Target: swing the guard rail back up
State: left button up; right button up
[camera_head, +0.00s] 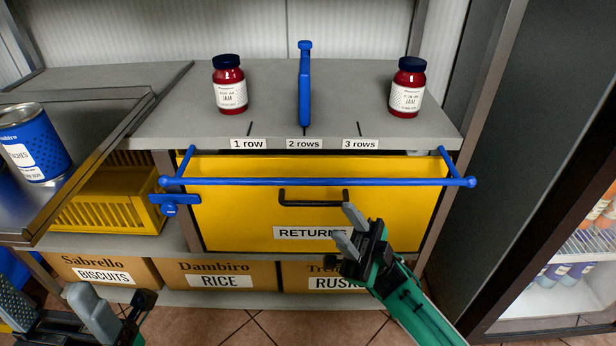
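The guard rail (310,182) is a blue bar running across the front of the yellow RETURNS drawer (230,215). Its short blue side arms join it to the two ends of the grey shelf edge. The bar sits below the shelf edge, in front of the drawer's upper part and above the dark handle (313,199). My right gripper (343,222) is open and empty, below the bar at the drawer's right half, near the RETURNS label. My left gripper (40,286) is open and empty at the lower left, away from the rail.
Two jam jars (230,92) (407,91) and an upright blue divider (304,90) stand on the shelf (350,82). A yellow crate (105,205) is left; cardboard boxes (205,262) stand below. A fridge (570,260) is right.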

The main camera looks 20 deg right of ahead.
aim_at(322, 184)
jog(key=w+d+f+m+h, duration=0.4)
jog(key=w+d+f, duration=0.3)
jog(key=w+d, duration=0.1)
jog(key=shift+g, duration=0.4)
jog(key=b+x, duration=0.2)
jog(key=x, duration=1.2)
jog(key=shift+w+d+r, duration=0.1)
jog(key=shift+d+r, duration=0.05)
grip_shut()
